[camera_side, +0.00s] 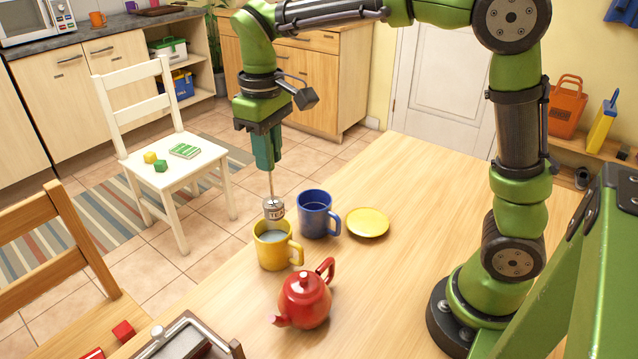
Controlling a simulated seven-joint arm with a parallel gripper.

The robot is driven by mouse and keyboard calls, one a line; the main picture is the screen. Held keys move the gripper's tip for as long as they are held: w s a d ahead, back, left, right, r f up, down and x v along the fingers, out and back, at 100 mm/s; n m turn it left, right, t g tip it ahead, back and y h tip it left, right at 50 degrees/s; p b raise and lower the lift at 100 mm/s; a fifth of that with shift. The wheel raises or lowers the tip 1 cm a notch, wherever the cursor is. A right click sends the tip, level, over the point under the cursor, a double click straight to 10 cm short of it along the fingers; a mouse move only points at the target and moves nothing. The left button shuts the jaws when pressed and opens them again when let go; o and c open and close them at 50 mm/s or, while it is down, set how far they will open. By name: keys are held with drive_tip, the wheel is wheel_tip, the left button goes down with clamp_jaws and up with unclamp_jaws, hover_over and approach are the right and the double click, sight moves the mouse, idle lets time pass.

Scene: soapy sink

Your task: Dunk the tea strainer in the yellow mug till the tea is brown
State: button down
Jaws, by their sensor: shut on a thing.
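My gripper (265,168) is shut on the thin handle of the tea strainer (273,208), which hangs upright below it. The strainer's metal head is just above the far part of the yellow mug's rim, and looks to be above the liquid. The yellow mug (270,254) stands on the table with its handle to the right. The liquid in it (273,237) looks pale grey-blue, not brown. The lower tips of my gripper are small in this view.
A blue mug (314,222) stands close behind and right of the yellow mug. A red teapot (304,300) is in front, its spout to the left. A yellow saucer (368,222) lies right of the blue mug. The table (400,190) is clear at the back right. A dark-framed tray (185,343) is at front left.

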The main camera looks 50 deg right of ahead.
sight(269, 199)
drive_tip(key=shift+w+a+r, duration=0.15)
drive_tip(key=shift+w+r, duration=0.3)
drive_tip(key=shift+r, duration=0.1)
drive_tip(key=shift+f, duration=6.1)
drive_tip(key=shift+r, duration=0.1)
drive_tip(key=shift+r, duration=0.7)
drive_tip(key=shift+f, duration=0.8)
drive_tip(key=shift+r, duration=0.1)
drive_tip(key=shift+r, duration=0.7)
